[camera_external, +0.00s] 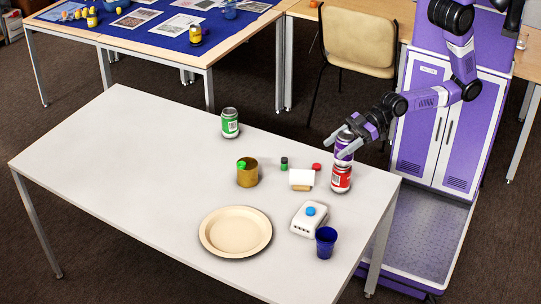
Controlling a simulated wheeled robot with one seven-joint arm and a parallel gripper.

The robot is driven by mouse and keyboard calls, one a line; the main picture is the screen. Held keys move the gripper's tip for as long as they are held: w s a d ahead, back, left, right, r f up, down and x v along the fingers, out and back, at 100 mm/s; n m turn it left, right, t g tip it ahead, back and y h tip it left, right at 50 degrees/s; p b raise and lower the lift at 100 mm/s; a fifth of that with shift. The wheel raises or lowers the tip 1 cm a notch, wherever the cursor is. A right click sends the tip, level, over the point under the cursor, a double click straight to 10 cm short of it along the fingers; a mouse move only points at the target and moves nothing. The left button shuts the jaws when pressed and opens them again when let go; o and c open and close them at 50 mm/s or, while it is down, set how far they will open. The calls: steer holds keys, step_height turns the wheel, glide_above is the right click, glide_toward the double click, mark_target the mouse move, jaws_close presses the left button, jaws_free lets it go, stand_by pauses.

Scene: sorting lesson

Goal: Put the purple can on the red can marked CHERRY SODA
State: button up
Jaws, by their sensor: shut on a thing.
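The purple can (343,154) is upright between the fingers of my gripper (343,147), at the right end of the white table. The red can (340,179) stands upright on the table directly below it. The purple can's bottom appears to meet the red can's top; I cannot tell whether they touch or a small gap is left. The lettering on the red can is too small to read. My gripper is shut on the purple can and hides its upper part.
A white block-like item (302,178) lies just left of the red can, near small red (317,167) and green (284,163) pieces. A gold cup (247,173), green can (230,123), plate (236,232), white device (309,219) and blue cup (326,242) stand around. The table's left half is clear.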

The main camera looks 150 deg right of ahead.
steer(key=shift+f, duration=0.1)
steer(key=o, duration=1.4)
steer(key=shift+o, duration=0.2)
steer(key=b+v, duration=0.2)
steer(key=v, duration=1)
steer(key=s+a+r+n+t+y, duration=0.1)
steer(key=a+n+y, duration=0.2)
steer(key=a, duration=0.6)
steer(key=s+a+r+n+t+y, duration=0.2)
steer(key=a+n+y, duration=0.1)
steer(key=a, duration=0.6)
steer(key=shift+a+y, duration=0.3)
steer(key=shift+y, duration=0.3)
